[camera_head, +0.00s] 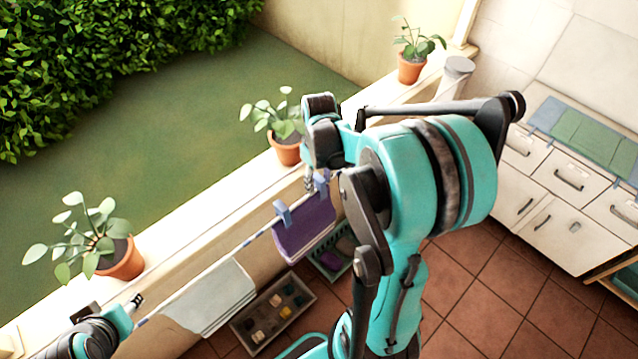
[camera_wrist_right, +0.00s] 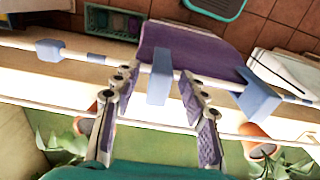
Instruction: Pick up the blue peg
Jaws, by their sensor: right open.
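A blue peg (camera_wrist_right: 159,77) sits on the line at one end of the purple cloth (camera_wrist_right: 195,52). In the right wrist view it is between the two separated fingers of my right gripper (camera_wrist_right: 155,88), with gaps to both. The head view shows this peg (camera_head: 321,182) just left of my right arm, which hides most of the right gripper. A second blue peg (camera_wrist_right: 258,95) is at the cloth's other end, also in the head view (camera_head: 283,213). A third blue peg (camera_wrist_right: 48,50) is farther along the line. My left gripper (camera_head: 135,302) is low at the left, its opening unclear.
A white cloth (camera_head: 212,298) hangs left of the purple one. Potted plants stand on the wall ledge (camera_head: 195,222), one (camera_head: 287,148) close to my right arm. A grey crate (camera_head: 255,325) and a green basket (camera_head: 325,268) are on the tiled floor below.

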